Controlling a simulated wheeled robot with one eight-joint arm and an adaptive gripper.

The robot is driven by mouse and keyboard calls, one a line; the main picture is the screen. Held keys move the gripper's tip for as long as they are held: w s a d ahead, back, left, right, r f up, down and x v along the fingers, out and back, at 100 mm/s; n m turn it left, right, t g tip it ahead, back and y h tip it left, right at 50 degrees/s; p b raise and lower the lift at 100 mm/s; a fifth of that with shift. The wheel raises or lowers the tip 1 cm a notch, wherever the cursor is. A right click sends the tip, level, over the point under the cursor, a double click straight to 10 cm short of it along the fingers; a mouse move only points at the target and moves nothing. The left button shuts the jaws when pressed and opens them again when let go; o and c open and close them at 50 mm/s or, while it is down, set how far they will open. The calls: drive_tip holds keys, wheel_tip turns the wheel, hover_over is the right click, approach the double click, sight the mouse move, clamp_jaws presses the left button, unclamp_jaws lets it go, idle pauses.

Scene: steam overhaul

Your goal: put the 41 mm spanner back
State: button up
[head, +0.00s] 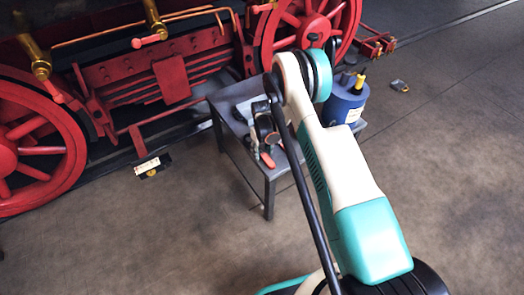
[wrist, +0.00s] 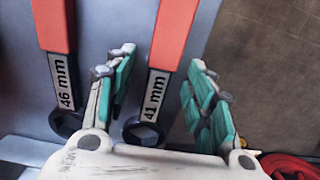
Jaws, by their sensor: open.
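The 41 mm spanner (wrist: 154,95) has a red-orange handle, a white label and a dark ring end, and shows in the wrist view over a grey surface. My gripper (wrist: 161,60) is open, with one green-padded finger on each side of this spanner; I cannot tell whether either finger touches it. The 46 mm spanner (wrist: 62,80), of the same kind, lies to the left, outside the fingers. In the head view my gripper (head: 262,128) is over the grey table (head: 228,103), with a red handle (head: 267,160) near it; which spanner this is cannot be told.
A blue canister (head: 346,102) stands at the table's right end, partly behind my arm. A red locomotive (head: 180,80) with large wheels stands behind the table. Small objects lie on the floor, left (head: 152,168) and right (head: 400,86). The floor in front is clear.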

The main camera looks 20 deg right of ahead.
drive_tip(key=s+r+t, duration=0.2)
drive_tip(key=s+r, duration=0.1)
drive_tip(key=r, duration=2.7)
drive_tip(key=s+r+m+t, duration=0.1)
drive_tip(key=s+r+m, duration=0.1)
drive_tip(key=s+r, duration=0.75)
drive_tip(key=s+r+t, duration=0.2)
drive_tip(key=s+r, duration=0.2)
drive_tip(key=s, duration=0.7)
drive_tip(key=s+r+m+t, duration=0.1)
drive_tip(key=s+r, duration=0.4)
drive_tip(key=s, duration=0.7)
drive_tip(key=shift+d+r+m+t, duration=0.15)
drive_tip(key=shift+d+m+t, duration=0.15)
drive_tip(key=shift+t, duration=0.3)
